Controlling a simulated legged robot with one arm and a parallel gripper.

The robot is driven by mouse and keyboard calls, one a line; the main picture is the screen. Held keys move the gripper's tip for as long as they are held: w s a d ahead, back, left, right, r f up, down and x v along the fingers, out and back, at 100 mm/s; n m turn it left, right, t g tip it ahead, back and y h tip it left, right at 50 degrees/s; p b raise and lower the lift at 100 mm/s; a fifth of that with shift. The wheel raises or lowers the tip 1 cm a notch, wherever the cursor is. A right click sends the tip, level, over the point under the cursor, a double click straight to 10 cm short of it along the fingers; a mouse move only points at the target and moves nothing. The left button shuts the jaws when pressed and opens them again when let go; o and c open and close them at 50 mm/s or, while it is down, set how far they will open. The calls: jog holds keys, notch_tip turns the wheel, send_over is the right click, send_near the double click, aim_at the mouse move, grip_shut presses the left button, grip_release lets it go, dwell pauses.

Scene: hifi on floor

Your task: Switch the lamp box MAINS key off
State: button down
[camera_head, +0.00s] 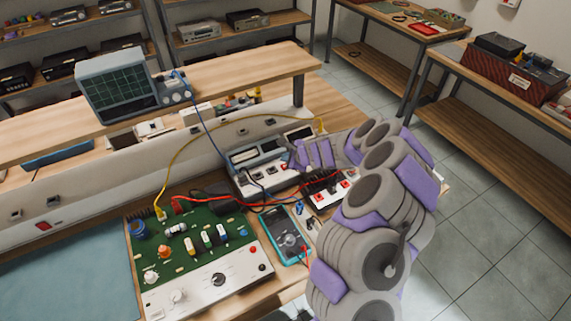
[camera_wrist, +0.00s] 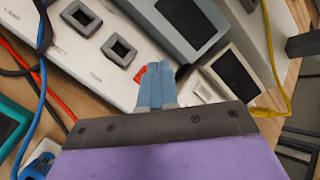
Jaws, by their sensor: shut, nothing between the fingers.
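A white-topped box (camera_wrist: 60,55) fills the upper left of the wrist view, with a label that seems to read LAMP. It carries two dark-framed square keys (camera_wrist: 122,48) and a red key (camera_wrist: 140,73). The red key is mostly hidden by my fingers. My gripper (camera_wrist: 156,82) is shut and empty, its blue-grey fingertips right at the red key. I cannot tell whether they touch it or which way it is tipped. In the head view, a row of switch boxes (camera_head: 262,172) lies at my gripper end, whose fingertips are hidden there.
A green circuit board (camera_head: 195,240) and a teal multimeter (camera_head: 287,236) lie on the bench. Yellow, red and blue cables (camera_head: 205,122) run between devices. A grey panel (camera_wrist: 185,25) with a dark screen rises beside the keys. An oscilloscope (camera_head: 118,85) stands on the raised shelf.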

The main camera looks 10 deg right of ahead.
notch_tip(320, 180, up, 5)
jog(key=p, duration=0.4)
dwell(0.3)
jog(key=s+a+r+n+g+y, duration=0.1)
jog(key=s+a+r+n+y, duration=0.35)
jog(key=a+r, duration=0.6)
jog(key=s+a+r+n+g, duration=0.25)
jog(key=s+r+n, duration=0.2)
jog(key=s, duration=0.25)
jog(key=s+a+r+n+g, duration=0.1)
jog(key=s+a+r+n, duration=0.3)
jog(key=s, duration=0.3)
jog(key=s+d+n+g+h, duration=0.1)
jog(key=s+d, duration=0.4)
jog(key=s, duration=0.6)
jog(key=s+d+n+g+h, duration=0.2)
jog(key=s+d+n+h, duration=0.2)
jog(key=s, duration=0.7)
jog(key=s+d+r+n+g+h, duration=0.1)
jog(key=s+d+n+g+h, duration=0.1)
jog(key=s+d, duration=0.5)
jog(key=s+n+h, duration=0.1)
jog(key=s+h, duration=0.1)
jog(key=s, duration=0.2)
jog(key=shift+d, duration=0.3)
